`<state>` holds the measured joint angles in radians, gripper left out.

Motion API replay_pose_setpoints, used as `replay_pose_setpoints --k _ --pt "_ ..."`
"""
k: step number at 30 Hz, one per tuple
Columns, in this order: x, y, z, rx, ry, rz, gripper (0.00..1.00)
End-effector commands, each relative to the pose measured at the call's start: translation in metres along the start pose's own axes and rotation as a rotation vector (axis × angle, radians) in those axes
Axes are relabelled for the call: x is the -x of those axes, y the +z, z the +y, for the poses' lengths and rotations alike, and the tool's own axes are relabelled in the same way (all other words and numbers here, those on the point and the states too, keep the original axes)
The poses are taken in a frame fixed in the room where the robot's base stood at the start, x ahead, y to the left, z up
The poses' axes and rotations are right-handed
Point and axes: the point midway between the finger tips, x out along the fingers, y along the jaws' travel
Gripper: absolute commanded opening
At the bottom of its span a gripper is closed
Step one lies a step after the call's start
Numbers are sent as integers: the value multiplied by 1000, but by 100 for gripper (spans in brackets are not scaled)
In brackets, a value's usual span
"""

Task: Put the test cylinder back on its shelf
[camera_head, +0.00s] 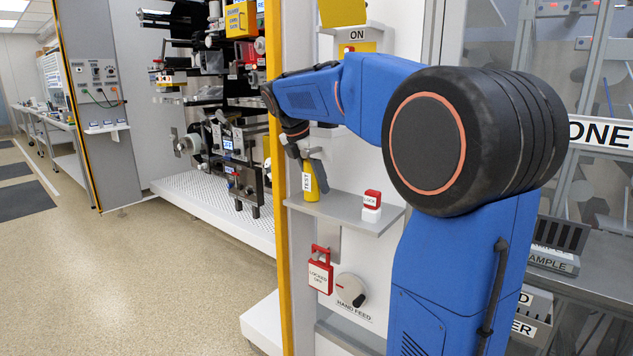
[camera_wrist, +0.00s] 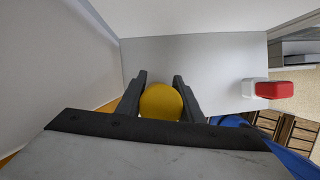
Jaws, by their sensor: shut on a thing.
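The yellow test cylinder (camera_head: 311,182) has a white label reading TEST and stands about upright at the left part of the small grey shelf (camera_head: 348,212). My gripper (camera_head: 319,172) is shut on it from above. In the wrist view its yellow round top (camera_wrist: 161,102) shows between the two dark fingers of my gripper (camera_wrist: 160,88), with the grey shelf surface (camera_wrist: 215,60) beyond. The cylinder's base is at or just above the shelf; I cannot tell if it touches.
A red and white lock block (camera_head: 371,206) stands on the shelf's right part. A red padlock (camera_head: 320,272) marked LOCKED OFF and a hand feed knob (camera_head: 350,290) sit below the shelf. A yellow post (camera_head: 276,180) borders the left. The shelf's middle is free.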

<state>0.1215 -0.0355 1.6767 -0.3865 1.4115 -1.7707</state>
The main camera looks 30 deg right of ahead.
Motion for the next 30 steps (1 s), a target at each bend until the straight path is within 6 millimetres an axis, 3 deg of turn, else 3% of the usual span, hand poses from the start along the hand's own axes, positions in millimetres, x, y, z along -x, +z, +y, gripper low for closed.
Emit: replay_pose_setpoints --k 6,7,9,20,25,30 --pt "-3 -1 0 0 -1 0 7" --pt "-2 -1 0 0 -1 0 40" --pt "-2 -1 0 0 0 0 52" --pt "2 0 0 -1 0 0 52" --pt "22 0 1 0 2 -1 52" --pt "55 0 1 0 3 -1 52"
